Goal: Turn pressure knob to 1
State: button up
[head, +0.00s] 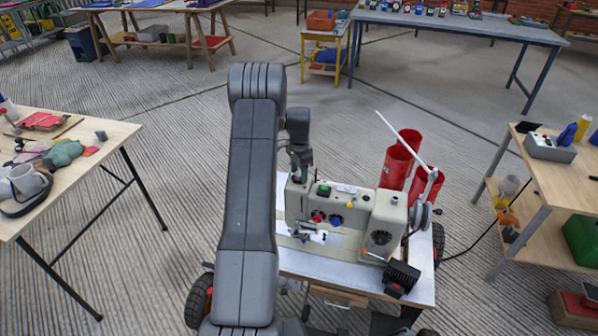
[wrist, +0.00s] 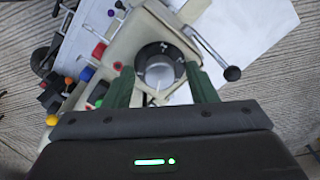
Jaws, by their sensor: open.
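A beige machine (head: 335,208) like a sewing machine stands on the white-topped cart. My gripper (head: 300,172) points down over its left end. In the wrist view my gripper (wrist: 159,70) is open, with its two green fingers either side of a round dark knob (wrist: 143,60) with a pale grey centre. I take this to be the pressure knob; its markings cannot be read. Whether the fingers touch it cannot be told. In the head view this knob is hidden by the gripper. A red knob (head: 318,216) and a blue knob (head: 337,220) are on the machine's front.
A metal lever with a black ball end (wrist: 232,73) reaches out beside the round knob. Red cylinders (head: 397,165) and a white rod (head: 400,132) stand behind the machine's right end. Workbenches stand left (head: 100,130) and right (head: 545,185), with open floor between.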

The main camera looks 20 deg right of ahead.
jog(key=shift+c, duration=0.2)
jog(key=c, duration=0.9)
jog(key=shift+c, duration=0.2)
